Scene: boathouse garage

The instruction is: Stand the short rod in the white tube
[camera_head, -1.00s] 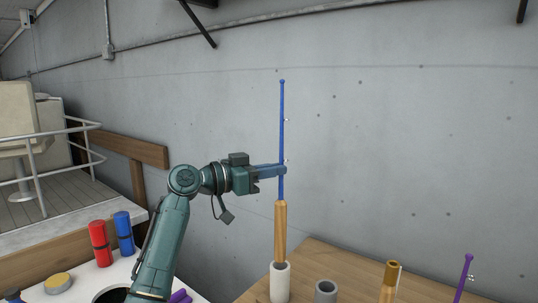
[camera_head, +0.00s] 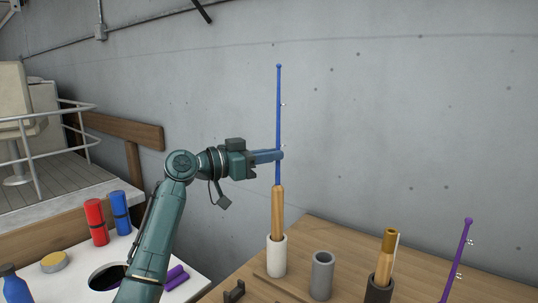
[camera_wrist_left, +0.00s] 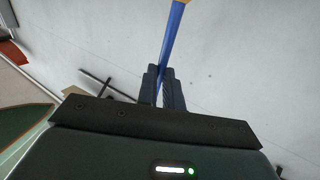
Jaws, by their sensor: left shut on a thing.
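The held rod is a thin blue rod (camera_head: 279,105) with a wooden handle (camera_head: 277,210) at its lower end. It stands close to upright, and its blue shaft also shows in the left wrist view (camera_wrist_left: 172,38). My left gripper (camera_head: 272,156) is shut on the blue shaft above the handle; its fingers also show in the left wrist view (camera_wrist_left: 162,88). The white tube (camera_head: 277,257) stands on the wooden table, and the handle's lower end is inside its mouth. How deep it sits is hidden by the tube wall. My right gripper is not in view.
On the wooden table (camera_head: 345,245), a grey tube (camera_head: 321,275) and a dark tube (camera_head: 378,290) holding a wooden-handled rod (camera_head: 387,255) stand to the right. A purple rod (camera_head: 458,258) is farther right. Red (camera_head: 95,222) and blue (camera_head: 121,213) cylinders stand on the white counter at left.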

